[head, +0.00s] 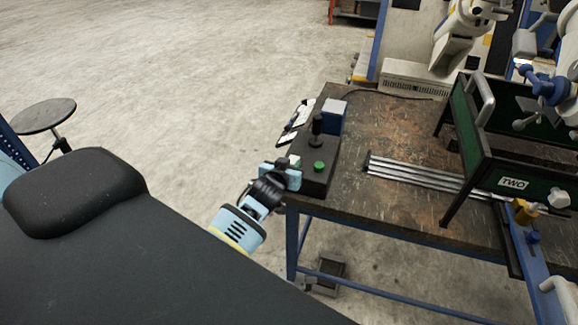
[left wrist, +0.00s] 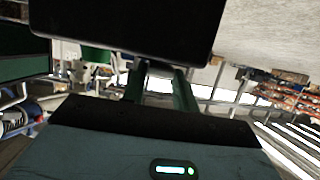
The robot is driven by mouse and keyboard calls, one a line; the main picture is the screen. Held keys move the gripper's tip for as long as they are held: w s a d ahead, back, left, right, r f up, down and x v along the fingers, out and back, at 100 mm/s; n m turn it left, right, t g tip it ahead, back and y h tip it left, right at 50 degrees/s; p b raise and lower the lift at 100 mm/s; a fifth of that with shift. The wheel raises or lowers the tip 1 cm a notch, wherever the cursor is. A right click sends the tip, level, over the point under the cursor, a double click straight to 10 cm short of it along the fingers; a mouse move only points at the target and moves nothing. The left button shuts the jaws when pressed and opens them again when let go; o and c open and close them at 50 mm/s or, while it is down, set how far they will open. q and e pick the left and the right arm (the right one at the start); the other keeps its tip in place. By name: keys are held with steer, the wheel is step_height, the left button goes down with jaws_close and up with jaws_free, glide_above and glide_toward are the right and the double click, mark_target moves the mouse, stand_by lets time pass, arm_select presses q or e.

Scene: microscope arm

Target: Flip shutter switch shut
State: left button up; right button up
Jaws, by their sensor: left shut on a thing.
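A dark control box (head: 316,185) sits at the near left corner of the workbench, with a green button (head: 319,167) and a black joystick (head: 317,127) on top. My right gripper is not in view.
The workbench (head: 390,135) has a worn top with metal rails (head: 420,175) lying on it. A green frame labelled TWO (head: 513,183) stands at the right. A blue-grey box (head: 332,117) is behind the joystick. The floor left of the bench is open, with a round stool (head: 44,115).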

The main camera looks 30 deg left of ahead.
arm_select(q)
steer(key=shift+w+r+g, duration=0.1)
steer(key=shift+r+g, duration=0.1)
steer(key=shift+g, duration=0.1)
steer(key=o, duration=1)
steer(key=shift+f, duration=0.1)
steer(key=shift+s+d, duration=0.15)
steer(key=shift+s, duration=0.45)
steer(key=shift+r+v, duration=0.15)
steer(key=shift+v, duration=1.5)
steer(key=shift+r+v, duration=0.1)
steer(key=shift+v, duration=1.6)
steer(key=shift+w, duration=0.1)
